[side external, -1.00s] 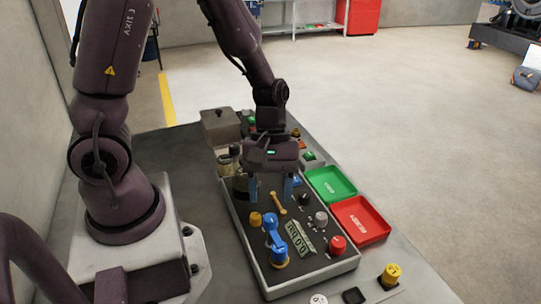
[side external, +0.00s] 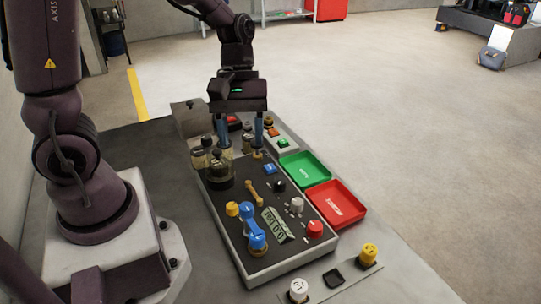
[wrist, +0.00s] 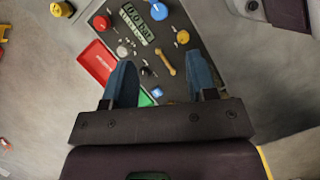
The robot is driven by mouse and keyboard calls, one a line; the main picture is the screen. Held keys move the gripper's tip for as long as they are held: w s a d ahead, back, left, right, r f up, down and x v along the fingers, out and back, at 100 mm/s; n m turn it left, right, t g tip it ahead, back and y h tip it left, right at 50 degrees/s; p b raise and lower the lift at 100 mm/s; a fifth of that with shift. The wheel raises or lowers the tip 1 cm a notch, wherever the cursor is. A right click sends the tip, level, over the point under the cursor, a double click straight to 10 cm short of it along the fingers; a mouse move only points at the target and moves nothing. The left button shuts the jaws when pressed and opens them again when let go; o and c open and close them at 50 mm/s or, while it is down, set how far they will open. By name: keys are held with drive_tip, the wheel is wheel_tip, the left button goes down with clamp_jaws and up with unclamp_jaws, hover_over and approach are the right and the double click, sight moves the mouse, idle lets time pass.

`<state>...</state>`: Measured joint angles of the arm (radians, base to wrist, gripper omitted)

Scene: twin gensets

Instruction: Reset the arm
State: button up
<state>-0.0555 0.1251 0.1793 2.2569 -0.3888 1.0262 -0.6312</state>
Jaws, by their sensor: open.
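My gripper (side external: 240,142) hangs pointing down above the far end of the dark control panel (side external: 225,215). Its two blue fingers are apart with nothing between them. In the wrist view my gripper (wrist: 160,75) is also open and empty, and the panel (wrist: 180,88) lies below it. The panel carries a blue handle (side external: 249,222), a yellow-tan lever (side external: 253,191), a display reading about 0.0 bar (side external: 277,225), a red knob (side external: 315,229) and a blue button (side external: 270,169). No contact between the fingers and the panel is visible.
A green tray (side external: 304,168) and a red tray (side external: 336,204) lie right of the panel. Glass jars (side external: 219,165) stand near the fingers at the panel's far left. Yellow (side external: 369,252) and white (side external: 298,289) knobs are at the front. Open floor lies to the right.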

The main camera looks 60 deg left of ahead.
drive_tip(key=s+r+m+t+y, duration=0.4)
drive_tip(key=s+r+m+t, duration=0.2)
drive_tip(key=r+m, duration=0.6)
drive_tip(key=shift+s+d+r+m+t, duration=0.2)
drive_tip(key=shift+d+m+t, duration=0.15)
drive_tip(key=shift+t, duration=0.25)
